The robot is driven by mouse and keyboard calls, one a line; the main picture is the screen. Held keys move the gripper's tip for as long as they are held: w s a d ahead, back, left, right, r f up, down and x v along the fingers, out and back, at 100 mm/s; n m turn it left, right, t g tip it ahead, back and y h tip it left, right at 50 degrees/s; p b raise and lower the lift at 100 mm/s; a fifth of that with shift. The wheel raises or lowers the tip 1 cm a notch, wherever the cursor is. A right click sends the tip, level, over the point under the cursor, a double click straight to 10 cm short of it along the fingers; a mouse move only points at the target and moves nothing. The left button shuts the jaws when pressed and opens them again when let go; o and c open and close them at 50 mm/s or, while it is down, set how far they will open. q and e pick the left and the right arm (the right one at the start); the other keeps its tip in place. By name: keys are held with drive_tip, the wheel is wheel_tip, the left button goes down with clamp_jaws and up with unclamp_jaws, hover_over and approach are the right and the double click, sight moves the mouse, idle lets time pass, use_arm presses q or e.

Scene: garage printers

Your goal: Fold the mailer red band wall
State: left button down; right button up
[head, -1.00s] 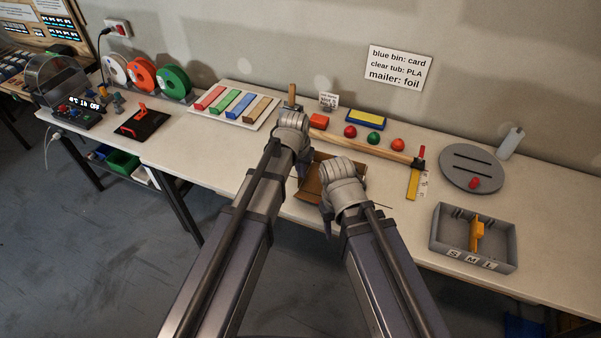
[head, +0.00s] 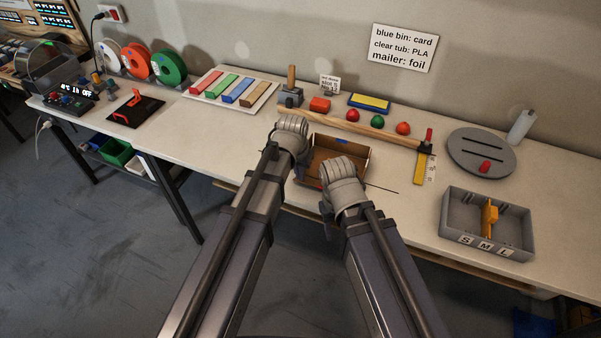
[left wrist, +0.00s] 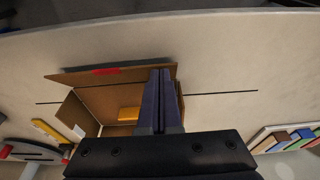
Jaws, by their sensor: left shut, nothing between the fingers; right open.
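The mailer is an open brown cardboard box (head: 348,150) on the table, partly hidden behind both my grippers in the head view. In the left wrist view the mailer (left wrist: 95,98) shows a long wall with a red band (left wrist: 105,71) along its top side, which looks tilted outward. A yellow item (left wrist: 128,114) lies inside. My left gripper (head: 299,170) is at the box's left end; its fingers (left wrist: 162,75) are shut and empty, overlapping the end of the banded wall. Contact cannot be told. My right gripper (head: 326,207) is open at the box's near side, its fingertips mostly hidden.
A yellow ruler (head: 424,168), a grey S/M/L tray (head: 452,222) and a round grey plate (head: 482,153) are to the right. Coloured strips (head: 221,90) lie at the back left. The table's front left is clear.

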sight(298, 192)
use_arm(q)
drive_tip(key=shift+s+f+t+b, duration=0.25)
drive_tip(key=shift+t+b, duration=0.15)
drive_tip(key=shift+s+a+f, duration=0.1)
drive_tip(key=shift+s+f, duration=0.05)
drive_tip(key=shift+s+f+t+b, duration=0.15)
drive_tip(key=shift+t+b, duration=0.25)
drive_tip(key=shift+b, duration=0.1)
drive_tip(key=shift+s+a+f+b, duration=0.15)
drive_tip(key=shift+s+f+b, duration=0.25)
drive_tip(key=shift+f+b, duration=0.2)
drive_tip(key=shift+s+a+f+b, duration=0.15)
drive_tip(key=shift+s+f+b, duration=0.2)
drive_tip(key=shift+f+b, duration=0.25)
drive_tip(key=shift+r+p, duration=0.75)
drive_tip(key=shift+r, duration=0.05)
drive_tip(key=shift+r, duration=0.1)
